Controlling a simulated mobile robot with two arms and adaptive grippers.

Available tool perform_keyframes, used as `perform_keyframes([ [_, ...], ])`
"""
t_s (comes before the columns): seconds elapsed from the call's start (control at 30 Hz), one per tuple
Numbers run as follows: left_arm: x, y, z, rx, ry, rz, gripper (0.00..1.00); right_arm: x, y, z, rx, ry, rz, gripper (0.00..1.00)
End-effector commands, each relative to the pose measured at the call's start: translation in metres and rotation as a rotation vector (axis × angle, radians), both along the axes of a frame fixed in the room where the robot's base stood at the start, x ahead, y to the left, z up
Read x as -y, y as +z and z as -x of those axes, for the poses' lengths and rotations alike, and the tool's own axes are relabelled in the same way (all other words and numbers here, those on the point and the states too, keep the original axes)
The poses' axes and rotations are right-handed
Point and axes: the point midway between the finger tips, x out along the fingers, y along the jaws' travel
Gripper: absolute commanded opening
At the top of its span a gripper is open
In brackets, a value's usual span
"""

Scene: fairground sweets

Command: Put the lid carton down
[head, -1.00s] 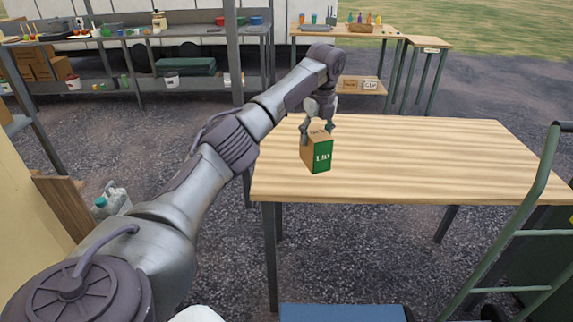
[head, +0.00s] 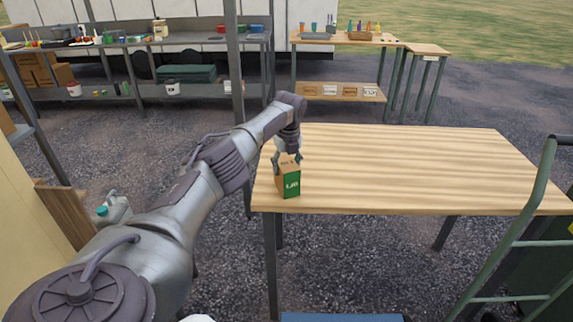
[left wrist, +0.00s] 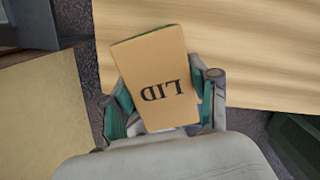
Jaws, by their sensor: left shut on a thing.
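The lid carton (head: 290,184) is a small tan box with a green side panel reading LID. It is upright at the left front part of the wooden table (head: 400,170); I cannot tell for sure whether its base touches the top. My left gripper (head: 288,160) is shut on the carton from above. In the left wrist view the carton's tan top (left wrist: 155,75) with the word LID sits between the two green-padded fingers (left wrist: 162,108). My right gripper is not in view.
The rest of the tabletop is bare. A green hand truck (head: 530,220) stands at the table's right front. A jug with a teal cap (head: 114,211) is on the ground at left. Shelves with goods (head: 190,90) and another table (head: 345,42) stand behind.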

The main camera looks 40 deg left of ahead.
Motion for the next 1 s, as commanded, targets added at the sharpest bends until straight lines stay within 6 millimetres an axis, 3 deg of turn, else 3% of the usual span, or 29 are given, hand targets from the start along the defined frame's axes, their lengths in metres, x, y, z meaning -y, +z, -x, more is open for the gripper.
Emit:
perform_keyframes([
  [0.27, 0.0, -0.004, 0.0, 0.0, 0.0, 0.0, 0.16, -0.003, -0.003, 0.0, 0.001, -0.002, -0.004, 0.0],
  [0.3, 0.0, -0.003, 0.0, -0.001, 0.0, 0.0, 0.66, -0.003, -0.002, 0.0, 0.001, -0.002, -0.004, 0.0],
  [0.4, 0.0, -0.003, 0.0, -0.001, 0.0, 0.0, 0.83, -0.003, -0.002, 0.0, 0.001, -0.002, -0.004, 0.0],
  [0.77, 0.0, 0.0, 0.0, -0.001, 0.0, 0.0, 0.85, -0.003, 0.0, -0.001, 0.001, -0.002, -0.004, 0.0],
  [0.87, 0.001, 0.008, 0.0, 0.001, 0.0, 0.0, 0.85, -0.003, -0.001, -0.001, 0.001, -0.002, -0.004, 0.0],
  [1.0, 0.003, 0.032, 0.001, 0.003, -0.001, 0.0, 0.85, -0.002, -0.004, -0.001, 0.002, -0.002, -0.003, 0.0],
])
